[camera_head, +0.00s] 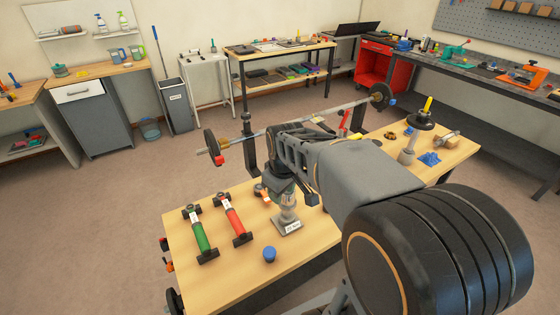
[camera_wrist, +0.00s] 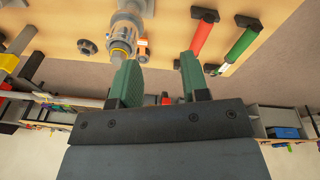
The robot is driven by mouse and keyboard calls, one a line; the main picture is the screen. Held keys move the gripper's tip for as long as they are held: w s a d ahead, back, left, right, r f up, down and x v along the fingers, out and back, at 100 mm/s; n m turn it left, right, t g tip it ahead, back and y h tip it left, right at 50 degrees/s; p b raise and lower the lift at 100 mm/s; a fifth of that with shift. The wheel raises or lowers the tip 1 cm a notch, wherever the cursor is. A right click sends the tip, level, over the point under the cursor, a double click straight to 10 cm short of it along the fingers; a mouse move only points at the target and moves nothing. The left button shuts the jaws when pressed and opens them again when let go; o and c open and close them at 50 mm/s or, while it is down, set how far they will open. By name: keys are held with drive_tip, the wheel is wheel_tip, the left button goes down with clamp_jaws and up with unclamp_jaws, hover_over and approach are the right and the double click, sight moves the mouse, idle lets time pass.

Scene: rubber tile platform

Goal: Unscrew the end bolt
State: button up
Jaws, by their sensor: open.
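In the wrist view my gripper (camera_wrist: 157,62) is open, with two green fingers apart and nothing held between them. A grey metal fitting (camera_wrist: 127,22) with a yellow-ringed end (camera_wrist: 118,52) stands just beyond the left finger, not between the fingers. I cannot tell whether they touch. In the head view a grey stand with a white label (camera_head: 288,225) is on the bench, right below my wrist. My arm hides part of it and my fingertips. I cannot clearly make out which part is the end bolt.
The wooden bench (camera_head: 235,265) holds a green-handled bar (camera_head: 199,235), a red-handled bar (camera_head: 235,217) and a blue cap (camera_head: 269,254). A barbell (camera_head: 262,128) rests on posts behind. A weight-plate stand (camera_head: 409,150) and blue pieces (camera_head: 429,158) are at the right. The floor at left is clear.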

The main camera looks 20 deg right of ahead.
drive_tip(key=w+d+n+p, duration=0.1)
drive_tip(key=w, duration=0.1)
drive_tip(key=w+d+n+g, duration=0.1)
drive_tip(key=w+d, duration=0.1)
drive_tip(key=w+d+n+p, duration=0.1)
drive_tip(key=w+d, duration=0.1)
drive_tip(key=shift+w+n+g+p, duration=0.3)
drive_tip(key=shift+n+p, duration=0.05)
drive_tip(key=shift+n, duration=0.35)
drive_tip(key=f+b, duration=0.1)
drive_tip(key=f, duration=0.1)
drive_tip(key=f+b, duration=0.3)
drive_tip(key=f, duration=0.1)
drive_tip(key=shift+w+d, duration=0.25)
drive_tip(key=shift+w, duration=0.1)
drive_tip(key=shift+r, duration=0.6)
drive_tip(key=shift+f+b, duration=0.45)
drive_tip(key=shift+f, duration=0.55)
drive_tip(key=shift+f, duration=0.25)
drive_tip(key=c, duration=0.5)
drive_tip(key=o, duration=0.5)
drive_tip(key=shift+r, duration=0.2)
